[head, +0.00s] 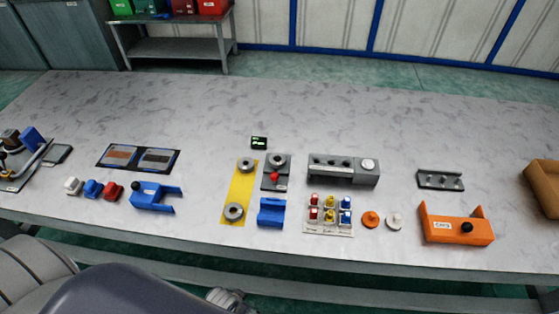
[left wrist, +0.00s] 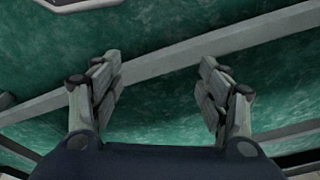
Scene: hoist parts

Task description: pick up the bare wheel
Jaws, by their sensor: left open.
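Two grey wheel-like rings lie on a yellow strip on the table: one at its far end (head: 246,164) and one at its near end (head: 234,212). A similar grey round part (head: 278,160) sits on a dark stand with a red knob, just right of the strip. I cannot tell from this distance which of them is the bare wheel. My left gripper (left wrist: 160,72) is open and empty in the left wrist view, over green floor and grey bars. In the head view only a part of it shows at the bottom edge, short of the table. My right gripper is not in view.
Right of the strip are a blue cradle (head: 271,212), a grey block (head: 343,169), a tray of small coloured parts (head: 328,232) and an orange bracket (head: 456,227). A blue bracket (head: 152,197) stands to the left. The table's back is clear.

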